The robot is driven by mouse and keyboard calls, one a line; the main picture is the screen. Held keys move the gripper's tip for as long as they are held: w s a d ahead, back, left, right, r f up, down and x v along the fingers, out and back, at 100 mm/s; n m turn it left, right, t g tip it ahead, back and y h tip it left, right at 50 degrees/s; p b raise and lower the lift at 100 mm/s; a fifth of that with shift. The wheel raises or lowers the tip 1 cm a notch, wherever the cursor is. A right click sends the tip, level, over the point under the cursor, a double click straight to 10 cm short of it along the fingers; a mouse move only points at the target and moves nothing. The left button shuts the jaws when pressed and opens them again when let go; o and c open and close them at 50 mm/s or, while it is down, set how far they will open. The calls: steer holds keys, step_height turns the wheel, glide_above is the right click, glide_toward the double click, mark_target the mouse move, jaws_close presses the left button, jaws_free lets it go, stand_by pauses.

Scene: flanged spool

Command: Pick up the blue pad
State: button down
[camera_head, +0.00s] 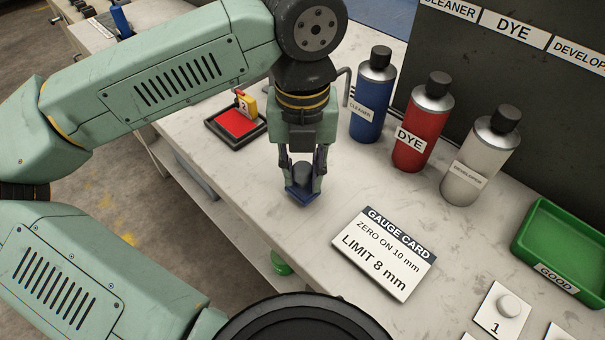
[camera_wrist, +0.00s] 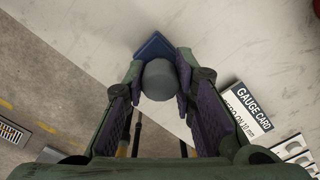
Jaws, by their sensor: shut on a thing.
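The blue pad (camera_head: 302,195) is a small dark blue block with a grey round knob on top. It is below my gripper (camera_head: 304,175), near the left edge of the white table. My gripper points down and its fingers are shut on the pad's grey knob. In the wrist view, the knob (camera_wrist: 159,80) sits between the fingertips of my gripper (camera_wrist: 160,85), and a corner of the blue pad (camera_wrist: 153,46) shows beyond it. Whether the pad touches the table or is just above it, I cannot tell.
A gauge card (camera_head: 385,252) lies to the right of the pad. A red pad in a dark tray (camera_head: 238,122) is behind left. Blue (camera_head: 372,95), red (camera_head: 423,120) and white (camera_head: 482,155) bottles stand behind right. A green tray (camera_head: 562,250) is at far right.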

step_height(320, 180, up, 2)
steer(key=shift+r+b, duration=0.1)
steer(key=shift+b, duration=0.3)
steer(key=s+a+r+b, duration=0.1)
steer(key=s+a+b, duration=0.2)
steer(key=s+a, duration=0.8)
steer(key=shift+a+r, duration=0.25)
steer(key=shift+r, duration=0.1)
steer(key=c, duration=1.8)
jaws_free()
steer(key=shift+c, duration=0.2)
steer(key=c, duration=0.5)
